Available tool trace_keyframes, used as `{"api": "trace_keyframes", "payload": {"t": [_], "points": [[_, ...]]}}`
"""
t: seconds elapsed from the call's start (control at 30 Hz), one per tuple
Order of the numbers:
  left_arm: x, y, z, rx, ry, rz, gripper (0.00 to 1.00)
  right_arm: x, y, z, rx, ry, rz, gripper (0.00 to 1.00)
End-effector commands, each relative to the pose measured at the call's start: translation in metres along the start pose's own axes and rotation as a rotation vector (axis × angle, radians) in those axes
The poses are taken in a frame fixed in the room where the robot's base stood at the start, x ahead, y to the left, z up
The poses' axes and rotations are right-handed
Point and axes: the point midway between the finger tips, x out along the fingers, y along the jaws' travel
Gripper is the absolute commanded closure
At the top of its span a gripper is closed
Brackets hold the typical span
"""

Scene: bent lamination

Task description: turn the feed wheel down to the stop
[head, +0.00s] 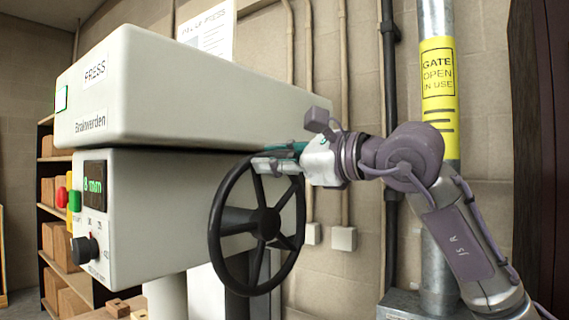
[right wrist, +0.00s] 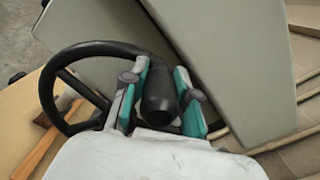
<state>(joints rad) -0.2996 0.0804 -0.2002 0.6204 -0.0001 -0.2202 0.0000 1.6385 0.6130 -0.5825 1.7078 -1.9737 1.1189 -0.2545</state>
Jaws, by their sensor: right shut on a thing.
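The feed wheel (head: 264,223) is a black spoked handwheel on the side of the white press (head: 200,95). Its rim also shows in the right wrist view (right wrist: 46,92). My right gripper (head: 277,160) is at the top of the wheel. In the right wrist view its teal-padded fingers (right wrist: 160,82) are on either side of a thick black handle (right wrist: 157,98) and shut on it. The green display (head: 94,186) shows a reading in mm, apparently 8. The stop itself cannot be made out. My left gripper is out of view.
A black knob (head: 85,250) and red and green buttons (head: 62,197) are on the press front. A yellow-labelled post (head: 439,200) stands behind my right arm. Shelves with boxes (head: 60,215) are at the left. Pipes run up the wall behind.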

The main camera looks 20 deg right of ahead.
Motion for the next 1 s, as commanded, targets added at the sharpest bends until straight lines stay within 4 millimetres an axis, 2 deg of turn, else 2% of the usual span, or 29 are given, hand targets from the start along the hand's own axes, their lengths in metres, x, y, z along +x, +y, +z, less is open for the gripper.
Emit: {"api": "trace_keyframes", "payload": {"t": [0.47, 0.8, 1.0], "points": [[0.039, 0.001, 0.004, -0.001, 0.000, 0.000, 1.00, -0.001, 0.058, 0.003, -0.457, -0.003, 0.000, 1.00], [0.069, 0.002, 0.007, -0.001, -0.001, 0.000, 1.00, 0.000, 0.096, -0.009, -0.770, -0.001, 0.004, 1.00], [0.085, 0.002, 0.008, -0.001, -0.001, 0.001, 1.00, 0.001, 0.111, -0.018, -0.918, 0.000, 0.006, 1.00]]}}
